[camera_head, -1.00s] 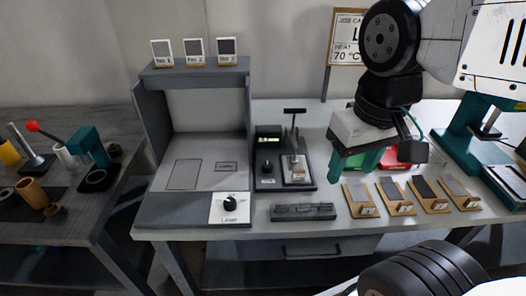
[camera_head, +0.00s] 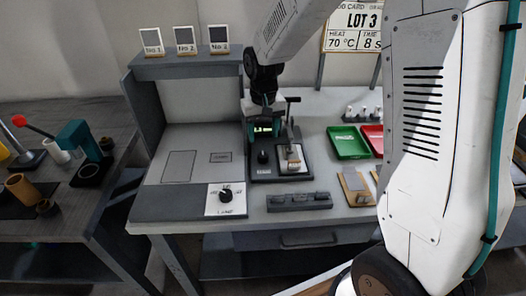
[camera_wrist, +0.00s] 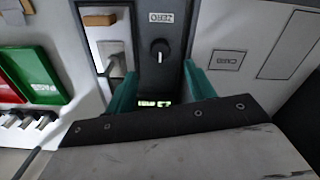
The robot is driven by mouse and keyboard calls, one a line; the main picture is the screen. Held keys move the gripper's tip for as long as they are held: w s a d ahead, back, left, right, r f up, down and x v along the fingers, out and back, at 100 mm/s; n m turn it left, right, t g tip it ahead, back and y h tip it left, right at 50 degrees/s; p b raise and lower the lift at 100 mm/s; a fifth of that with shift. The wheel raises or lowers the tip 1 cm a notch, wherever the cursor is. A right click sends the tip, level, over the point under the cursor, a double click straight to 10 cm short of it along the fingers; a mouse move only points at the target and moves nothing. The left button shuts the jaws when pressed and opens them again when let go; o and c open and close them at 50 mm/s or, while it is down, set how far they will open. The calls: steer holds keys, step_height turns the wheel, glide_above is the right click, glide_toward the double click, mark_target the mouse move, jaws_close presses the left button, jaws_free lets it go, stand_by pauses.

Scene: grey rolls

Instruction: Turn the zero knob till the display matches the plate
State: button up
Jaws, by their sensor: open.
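The zero knob (camera_head: 263,157) is a black dial on the dark gauge (camera_head: 266,174). In the wrist view the knob (camera_wrist: 160,47) has a pale pointer mark and sits below an upside-down ZERO label (camera_wrist: 161,17). The lit green display (camera_head: 262,129) is partly hidden by my gripper; its digits are unreadable, also in the wrist view (camera_wrist: 154,103). My gripper (camera_wrist: 159,68) is open and empty, its teal fingers above the gauge, apart from the knob. In the head view my gripper (camera_head: 264,137) hangs over the display end. I cannot tell which plate is meant.
The gauge's upright post and small stage (camera_head: 291,158) stand close beside the knob. A slotted dark block (camera_head: 299,201) lies in front. A lamp knob (camera_head: 225,195) is at left. Green (camera_head: 347,143) and red (camera_head: 371,138) trays lie at right. The booth wall (camera_head: 143,119) rises left.

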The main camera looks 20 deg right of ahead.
mark_target(263, 155)
step_height(263, 155, down, 8)
steer(key=shift+r, duration=0.1)
stand_by(0.4)
steer(key=shift+c, duration=0.3)
steer(key=c, duration=0.9)
